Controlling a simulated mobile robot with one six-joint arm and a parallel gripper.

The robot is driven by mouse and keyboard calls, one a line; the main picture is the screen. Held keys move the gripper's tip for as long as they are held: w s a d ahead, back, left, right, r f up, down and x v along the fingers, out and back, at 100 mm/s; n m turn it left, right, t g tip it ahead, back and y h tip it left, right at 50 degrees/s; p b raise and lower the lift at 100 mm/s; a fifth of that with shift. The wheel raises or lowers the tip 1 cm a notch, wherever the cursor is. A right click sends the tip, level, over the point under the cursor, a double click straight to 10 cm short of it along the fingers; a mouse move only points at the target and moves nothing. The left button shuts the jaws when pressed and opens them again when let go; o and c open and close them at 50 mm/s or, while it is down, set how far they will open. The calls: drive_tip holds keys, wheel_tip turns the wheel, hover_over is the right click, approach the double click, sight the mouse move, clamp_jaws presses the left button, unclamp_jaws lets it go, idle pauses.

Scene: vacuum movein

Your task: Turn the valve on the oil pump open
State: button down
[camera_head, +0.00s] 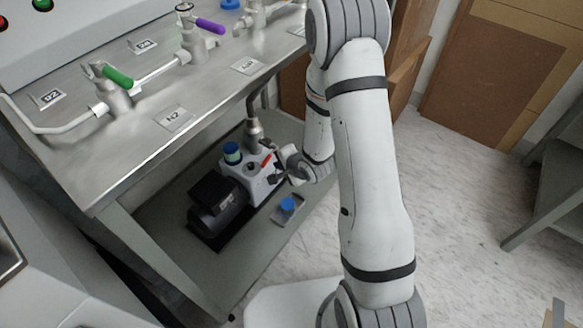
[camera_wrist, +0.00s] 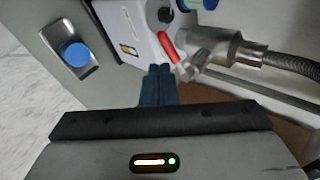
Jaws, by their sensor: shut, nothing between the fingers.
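The oil pump, with a black motor (camera_head: 215,205) and a light grey housing (camera_head: 255,185), sits on the lower shelf under the steel bench. Its red valve handle (camera_head: 266,160) is on the housing near the metal pipe fitting; in the wrist view the red handle (camera_wrist: 169,46) lies tilted beside the fitting. My gripper (camera_wrist: 160,70) is shut and empty, its dark fingertips just below the lower end of the red handle in the wrist view. I cannot tell whether they touch it. In the head view my gripper (camera_head: 276,176) is small beside the pump, partly hidden by my wrist.
A blue-capped item on a small metal tray (camera_head: 278,217) lies on the shelf in front of the pump. A flexible metal hose (camera_wrist: 290,68) leaves the fitting. The bench top (camera_head: 150,130) overhangs the pump and carries valves with green and purple handles. Brown panels stand behind.

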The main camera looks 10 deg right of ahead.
sight(268, 156)
drive_tip(key=shift+w+r+b+x, duration=0.1)
drive_tip(key=shift+b+x, duration=0.15)
drive_tip(key=shift+x, duration=0.65)
drive_tip(key=shift+w+r+b+x, duration=0.15)
drive_tip(key=shift+b+x, duration=0.15)
drive_tip(key=shift+x, duration=0.6)
drive_tip(key=shift+w+r+b+x, duration=0.1)
drive_tip(key=shift+b+x, duration=0.15)
drive_tip(key=shift+x, duration=0.6)
drive_tip(key=shift+a, duration=0.15)
